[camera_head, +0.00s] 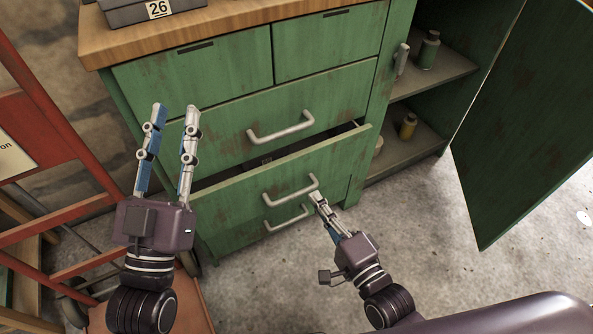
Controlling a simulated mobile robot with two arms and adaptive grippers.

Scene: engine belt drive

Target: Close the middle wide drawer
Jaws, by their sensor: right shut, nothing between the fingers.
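The green cabinet (118,95) has two small drawers above and wide drawers below. The middle wide drawer (235,195) is pulled partly out, with a dark gap showing behind its front. Its metal handle (290,192) is on the front face. My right gripper (317,196) is shut and empty, its fingertips at the right end of this handle; I cannot tell whether they touch it. My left gripper (175,108) is open and empty, raised in front of the left side of the cabinet, hiding part of the drawer fronts.
The upper wide drawer (225,125) is shut. The bottom handle (287,220) shows just below the open drawer. A green cabinet door (520,130) stands open at the right, beside shelves with bottles (428,50). A red frame (60,125) stands at the left.

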